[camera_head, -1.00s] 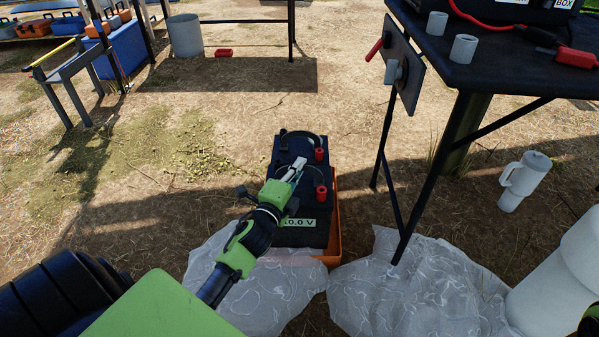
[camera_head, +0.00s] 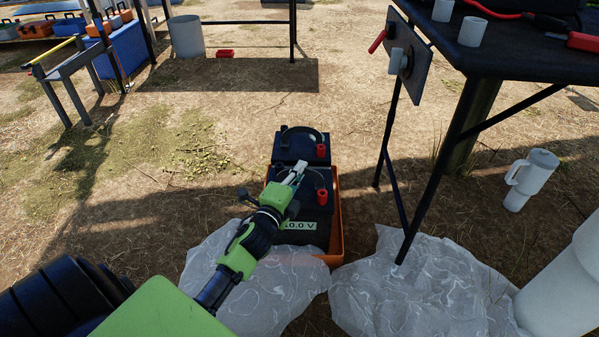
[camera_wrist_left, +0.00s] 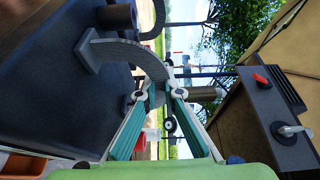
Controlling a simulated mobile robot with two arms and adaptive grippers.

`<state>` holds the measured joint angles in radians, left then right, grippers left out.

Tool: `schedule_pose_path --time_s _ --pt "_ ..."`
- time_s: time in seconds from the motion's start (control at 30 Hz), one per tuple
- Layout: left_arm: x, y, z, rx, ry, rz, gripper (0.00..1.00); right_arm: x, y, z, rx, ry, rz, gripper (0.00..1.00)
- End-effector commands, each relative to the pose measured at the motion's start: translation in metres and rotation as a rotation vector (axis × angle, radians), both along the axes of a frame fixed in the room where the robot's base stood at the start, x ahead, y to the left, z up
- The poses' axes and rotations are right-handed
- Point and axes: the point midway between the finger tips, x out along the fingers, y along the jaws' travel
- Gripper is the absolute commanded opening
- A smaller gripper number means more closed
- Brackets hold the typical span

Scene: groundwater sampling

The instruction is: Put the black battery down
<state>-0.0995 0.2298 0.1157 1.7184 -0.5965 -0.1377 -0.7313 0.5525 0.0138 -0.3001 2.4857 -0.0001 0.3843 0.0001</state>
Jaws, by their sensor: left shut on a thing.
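The black battery (camera_head: 306,212) has a white label ending in "0.0 V", a curved handle and a red terminal (camera_head: 322,197). It is in or just above an orange tray (camera_head: 337,225); whether its base touches is hidden. My left gripper (camera_head: 296,170) is at the top of the battery, shut on its handle. In the left wrist view the grey curved handle (camera_wrist_left: 140,54) runs to the fingertips (camera_wrist_left: 173,92), beside the dark battery body (camera_wrist_left: 60,100). A second black block with a handle and red terminal (camera_head: 320,151) sits right behind. My right gripper is not seen.
Crumpled clear plastic sheets (camera_head: 400,290) lie in front and to the right. A dark table (camera_head: 520,60) with a switch panel (camera_head: 408,58) stands at right, near a white jug (camera_head: 530,178). The ground left of the tray is clear.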

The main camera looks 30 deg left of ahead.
Motion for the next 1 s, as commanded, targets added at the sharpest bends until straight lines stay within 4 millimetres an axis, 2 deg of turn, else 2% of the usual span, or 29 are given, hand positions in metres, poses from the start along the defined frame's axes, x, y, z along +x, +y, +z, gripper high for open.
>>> schedule_pose_path --time_s 0.03,0.07,0.1,0.13,0.43,0.57,0.67,0.73,1.0 --pt "0.003 -0.001 0.014 0.005 -0.025 -0.007 0.00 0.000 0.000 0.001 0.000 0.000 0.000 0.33" --pt "-0.001 0.000 -0.002 -0.001 0.005 0.000 0.09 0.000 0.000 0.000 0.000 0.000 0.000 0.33" --pt "-0.001 0.000 -0.002 -0.001 0.005 0.000 0.20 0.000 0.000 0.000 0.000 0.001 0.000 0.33" --pt "-0.001 0.000 -0.002 -0.001 0.005 0.000 0.24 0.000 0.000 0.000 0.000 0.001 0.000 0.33" --pt "-0.001 0.000 -0.002 -0.001 0.003 0.000 0.24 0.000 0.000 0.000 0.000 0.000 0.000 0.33" --pt "-0.006 -0.001 -0.001 -0.003 0.004 0.001 0.24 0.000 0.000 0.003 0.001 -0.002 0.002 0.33" --pt "-0.019 -0.004 0.000 -0.005 0.005 0.000 0.24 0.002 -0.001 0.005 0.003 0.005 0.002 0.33" --pt "-0.032 -0.006 0.001 -0.004 0.006 0.002 0.24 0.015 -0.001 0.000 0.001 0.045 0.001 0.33" --pt "-0.086 -0.016 0.003 -0.005 0.006 0.003 0.24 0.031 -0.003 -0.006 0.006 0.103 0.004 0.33"
